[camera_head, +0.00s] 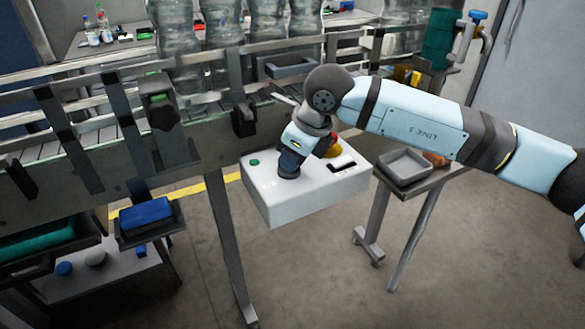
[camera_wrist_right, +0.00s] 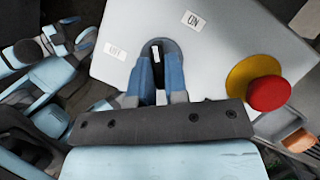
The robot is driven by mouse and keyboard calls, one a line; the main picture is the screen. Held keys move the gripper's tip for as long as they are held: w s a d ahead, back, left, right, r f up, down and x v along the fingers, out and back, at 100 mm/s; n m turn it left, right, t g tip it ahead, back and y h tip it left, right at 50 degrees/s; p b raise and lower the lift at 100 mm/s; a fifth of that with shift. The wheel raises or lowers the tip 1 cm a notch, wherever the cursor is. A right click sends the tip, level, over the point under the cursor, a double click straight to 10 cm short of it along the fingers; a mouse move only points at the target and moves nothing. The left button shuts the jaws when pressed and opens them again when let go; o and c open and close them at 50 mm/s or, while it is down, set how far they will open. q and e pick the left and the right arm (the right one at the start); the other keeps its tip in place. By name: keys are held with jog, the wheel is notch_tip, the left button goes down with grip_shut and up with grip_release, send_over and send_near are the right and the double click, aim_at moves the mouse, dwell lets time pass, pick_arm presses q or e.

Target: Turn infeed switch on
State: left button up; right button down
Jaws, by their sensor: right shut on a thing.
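The white control box (camera_head: 322,200) stands in the middle of the head view, in front of the conveyor. My right gripper (camera_head: 289,168) reaches down onto its top face. In the right wrist view, the gripper's blue fingers (camera_wrist_right: 158,78) are shut on the dark switch knob (camera_wrist_right: 158,48). The OFF label (camera_wrist_right: 115,51) is left of the knob and the ON label (camera_wrist_right: 193,20) is above and right of it. The fingers cover much of the knob, so I cannot tell which label it points to. My left gripper cannot be made out.
A red button (camera_wrist_right: 269,93) on a yellow base sits on the box near the knob. A green button (camera_head: 254,162) is at the box's left. A grey tray (camera_head: 405,166) stands right of the box. The conveyor with large bottles (camera_head: 222,25) runs behind.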

jog(key=m+b, duration=0.1)
jog(key=m+t+b, duration=0.1)
jog(key=b, duration=0.1)
jog(key=shift+s+f+m+h, duration=0.1)
jog(key=shift+f+m+h, duration=0.2)
jog(key=shift+m, duration=0.1)
jog(key=shift+a+r+m+t+b, duration=0.1)
jog(key=shift+m+t+b, duration=0.2)
jog(key=shift+m+b, duration=0.45)
pick_arm(q)
jog(key=shift+w+d+f+m+t+b, duration=0.15)
jog(key=shift+d+f+t+b, duration=0.1)
jog(key=shift+f+b, duration=0.35)
jog(key=shift+d+f+m+t+b, duration=0.15)
jog(key=shift+d+f+t+b, duration=0.1)
jog(key=shift+f+b, duration=0.3)
pick_arm(e)
jog(key=shift+r+m+t+h, duration=0.15)
jog(key=shift+m+h, duration=0.2)
jog(key=shift+m, duration=0.4)
jog(key=shift+r+m+t+h, duration=0.15)
jog(key=shift+m+h, duration=0.2)
jog(key=shift+m, duration=0.35)
pick_arm(q)
jog(key=shift+r, duration=0.1)
pick_arm(e)
jog(key=shift+f, duration=0.1)
pick_arm(q)
jog(key=shift+r, duration=0.15)
jog(key=shift+a, duration=0.1)
